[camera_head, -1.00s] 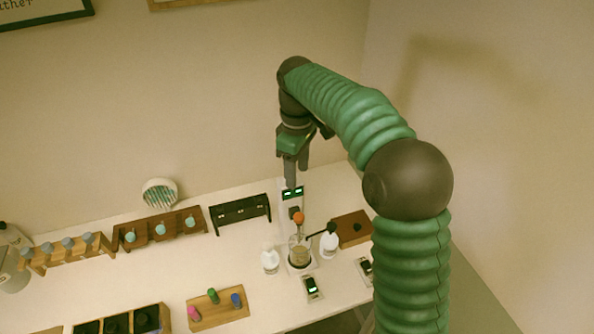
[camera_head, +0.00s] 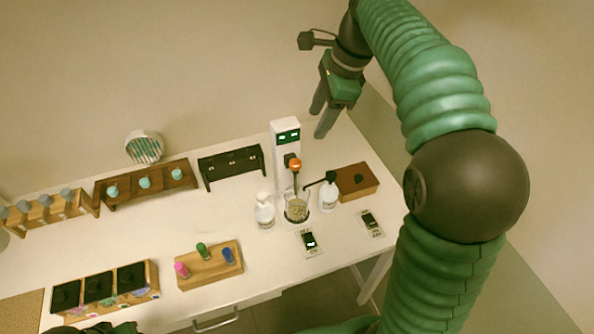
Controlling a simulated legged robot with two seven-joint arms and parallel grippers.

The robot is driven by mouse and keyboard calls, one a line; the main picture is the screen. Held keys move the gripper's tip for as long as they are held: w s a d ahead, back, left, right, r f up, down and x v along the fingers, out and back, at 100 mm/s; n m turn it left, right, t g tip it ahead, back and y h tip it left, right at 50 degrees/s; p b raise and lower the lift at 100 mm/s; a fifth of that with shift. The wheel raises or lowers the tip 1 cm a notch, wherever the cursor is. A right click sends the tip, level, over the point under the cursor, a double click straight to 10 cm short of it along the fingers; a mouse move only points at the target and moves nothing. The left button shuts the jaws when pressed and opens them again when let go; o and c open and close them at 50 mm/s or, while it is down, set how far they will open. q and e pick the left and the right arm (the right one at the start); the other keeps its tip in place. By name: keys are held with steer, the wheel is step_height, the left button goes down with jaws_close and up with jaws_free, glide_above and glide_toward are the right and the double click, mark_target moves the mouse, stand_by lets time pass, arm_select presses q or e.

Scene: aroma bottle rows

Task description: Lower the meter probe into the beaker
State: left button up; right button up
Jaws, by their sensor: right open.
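The white meter stand (camera_head: 283,150) with a dark, green-lit display stands upright near the back right of the table. An orange-topped probe (camera_head: 295,166) hangs at its front from a dark holder. Its lower end reaches down to the glass beaker (camera_head: 297,208); I cannot tell how deep it sits inside. The beaker holds something yellowish. My right gripper (camera_head: 321,116) is open and empty, above and to the right of the meter stand, apart from it. My left gripper is not in view, though a bit of green arm shows at the bottom edge.
White bottles flank the beaker, a pump bottle (camera_head: 329,191) on the right and another bottle (camera_head: 265,211) on the left. Small scales (camera_head: 308,242) lie in front. A wooden box (camera_head: 357,183) sits at right. A wooden block with coloured vials (camera_head: 209,266) stands front left.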

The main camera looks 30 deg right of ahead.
steer(key=m, duration=0.4)
steer(key=m+t+b, duration=0.1)
steer(key=m+b, duration=0.1)
steer(key=m, duration=0.1)
glide_toward(296, 162)
steer(key=x, duration=0.9)
steer(key=shift+r, duration=0.1)
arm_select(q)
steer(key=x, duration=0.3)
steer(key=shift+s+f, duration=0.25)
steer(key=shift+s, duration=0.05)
arm_select(e)
steer(key=shift+c, duration=0.4)
jaws_close()
